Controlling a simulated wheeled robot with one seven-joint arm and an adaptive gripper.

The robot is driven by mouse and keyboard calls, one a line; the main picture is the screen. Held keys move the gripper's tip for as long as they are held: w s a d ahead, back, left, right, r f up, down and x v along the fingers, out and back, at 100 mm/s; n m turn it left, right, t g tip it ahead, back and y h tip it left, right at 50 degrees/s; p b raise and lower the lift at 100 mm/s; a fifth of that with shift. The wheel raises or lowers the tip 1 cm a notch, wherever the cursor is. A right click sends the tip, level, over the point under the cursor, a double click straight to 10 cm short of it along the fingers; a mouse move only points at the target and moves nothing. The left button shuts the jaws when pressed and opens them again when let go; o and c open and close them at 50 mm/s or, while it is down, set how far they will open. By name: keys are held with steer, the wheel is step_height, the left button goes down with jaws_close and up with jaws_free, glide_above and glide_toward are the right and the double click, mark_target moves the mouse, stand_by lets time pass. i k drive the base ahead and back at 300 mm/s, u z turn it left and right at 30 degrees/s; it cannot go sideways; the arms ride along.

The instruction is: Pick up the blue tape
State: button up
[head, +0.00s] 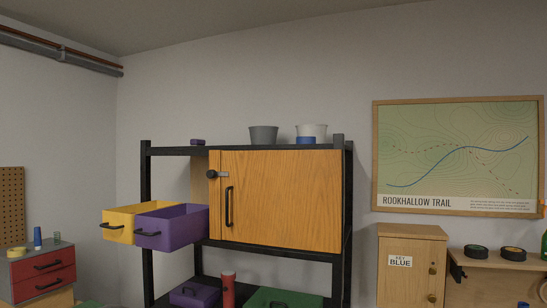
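I cannot tell for sure which thing is the blue tape. A small blue object (306,140) sits on top of the black shelf unit, in front of a white bucket (312,130). Another bit of blue (524,304) shows at the bottom edge on the right, mostly cut off. Two dark rolls lie on the right bench, one with a green centre (476,252) and one with a yellowish centre (513,254). My gripper is not in view.
A wooden cupboard (280,196) with a black handle is shut in the shelf unit (348,220). Yellow (118,226) and purple (172,228) drawer bins stick out to its left. A wooden cabinet (411,285) labelled "KEY BLUE" stands right, beside the bench (480,288). Red drawers (42,276) stand left.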

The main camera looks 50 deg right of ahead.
mark_target(299, 139)
steer(key=u, duration=0.45)
steer(key=i, duration=1.45)
steer(key=z, duration=3.15)
steer(key=i, duration=0.5)
